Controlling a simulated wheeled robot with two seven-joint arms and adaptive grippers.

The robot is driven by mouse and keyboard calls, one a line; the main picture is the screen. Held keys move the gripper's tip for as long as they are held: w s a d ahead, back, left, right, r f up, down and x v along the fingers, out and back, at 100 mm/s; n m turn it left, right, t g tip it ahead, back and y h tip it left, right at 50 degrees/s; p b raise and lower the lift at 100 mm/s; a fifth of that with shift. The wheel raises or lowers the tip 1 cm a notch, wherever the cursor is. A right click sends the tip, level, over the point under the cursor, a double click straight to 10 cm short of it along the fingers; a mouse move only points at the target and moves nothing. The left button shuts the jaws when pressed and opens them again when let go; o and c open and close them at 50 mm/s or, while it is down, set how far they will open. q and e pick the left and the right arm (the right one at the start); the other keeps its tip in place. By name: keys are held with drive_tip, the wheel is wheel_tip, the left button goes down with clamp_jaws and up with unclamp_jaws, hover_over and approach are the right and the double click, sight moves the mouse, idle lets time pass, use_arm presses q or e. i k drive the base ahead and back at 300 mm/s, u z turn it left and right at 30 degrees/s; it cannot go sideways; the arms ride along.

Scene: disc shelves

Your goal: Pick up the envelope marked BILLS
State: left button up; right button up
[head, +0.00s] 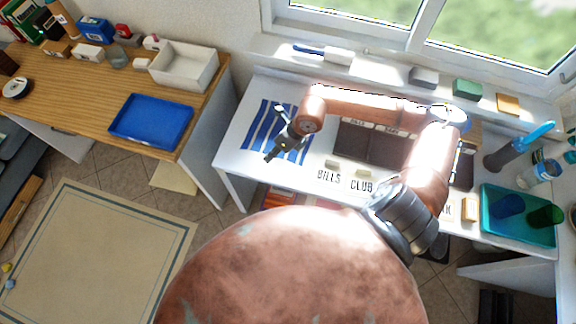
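The word BILLS (328,177) stands in black letters on a white surface at the front of the white desk (236,150). The edges of the envelope do not stand out from the white. The word CLUB (361,185) is just to its right. My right arm reaches over the desk from the right. My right gripper (274,133) is open and empty above the blue striped cloth (262,122), left of and behind the BILLS lettering and apart from it. My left gripper is not in view.
Dark labelled slots (355,142) lie behind the lettering, partly hidden by my arm. Small cream blocks (333,165) lie between them. A teal tray (490,222) with cups is at the right. A wooden counter with a blue tray (150,121) is at the left.

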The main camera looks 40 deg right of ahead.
sight(329, 174)
drive_tip(key=u, duration=1.7)
drive_tip(key=k, duration=1.75)
drive_tip(key=z, duration=1.15)
drive_tip(key=i, duration=0.5)
drive_tip(key=u, duration=0.05)
